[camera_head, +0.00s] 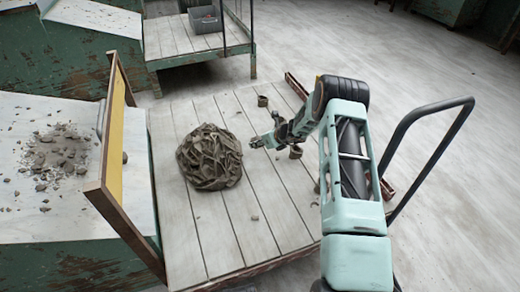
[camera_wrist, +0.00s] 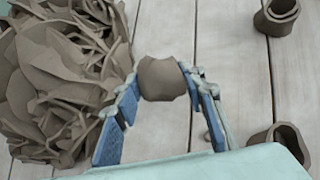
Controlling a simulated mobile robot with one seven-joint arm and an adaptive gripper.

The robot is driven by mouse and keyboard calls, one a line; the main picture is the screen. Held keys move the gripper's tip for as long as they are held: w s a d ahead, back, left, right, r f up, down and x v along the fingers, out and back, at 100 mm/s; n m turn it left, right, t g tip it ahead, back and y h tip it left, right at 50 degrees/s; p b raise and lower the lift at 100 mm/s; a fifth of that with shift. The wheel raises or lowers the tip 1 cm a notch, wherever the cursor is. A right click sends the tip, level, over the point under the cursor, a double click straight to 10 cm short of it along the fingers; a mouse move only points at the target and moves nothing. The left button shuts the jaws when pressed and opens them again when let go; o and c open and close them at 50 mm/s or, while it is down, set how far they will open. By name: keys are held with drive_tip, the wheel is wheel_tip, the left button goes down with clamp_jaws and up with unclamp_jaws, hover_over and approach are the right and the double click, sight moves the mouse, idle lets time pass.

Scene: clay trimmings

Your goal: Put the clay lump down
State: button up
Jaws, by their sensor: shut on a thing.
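My gripper (camera_head: 257,142) is over the pale plank top, just right of a big brown heap of clay trimmings (camera_head: 208,157). In the wrist view its two blue-padded fingers are closed on a small brown clay lump (camera_wrist: 161,80), one on each side. The lump sits between the fingertips, close to the heap's edge (camera_wrist: 62,85). I cannot tell whether the lump touches the planks or hangs a little above them. In the head view the lump is too small to make out clearly.
Hollow clay pieces (camera_head: 262,101) stand on the planks, two of them showing right of my gripper in the wrist view (camera_wrist: 277,17). A yellow board (camera_head: 116,135) stands left of the heap. Bare planks (camera_head: 245,215) lie in front. A grey bin (camera_head: 206,19) is at the back.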

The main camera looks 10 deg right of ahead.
sight(260, 153)
drive_tip(key=shift+w+d+f+b, duration=0.15)
drive_tip(key=shift+w+f+b, duration=0.15)
drive_tip(key=shift+w+f, duration=0.55)
drive_tip(key=shift+s+f+b, duration=0.15)
drive_tip(key=shift+f+b, duration=0.3)
drive_tip(key=shift+f, duration=1)
drive_tip(key=shift+f, duration=0.2)
drive_tip(key=o, duration=1.3)
drive_tip(key=shift+r, duration=0.15)
drive_tip(key=shift+s+d+r, duration=0.15)
drive_tip(key=shift+r, duration=0.15)
drive_tip(key=p+v, duration=0.3)
drive_tip(key=v, duration=0.8)
drive_tip(key=shift+s+d+r, duration=0.1)
drive_tip(key=shift+s+d, duration=0.05)
drive_tip(key=shift+s, duration=0.05)
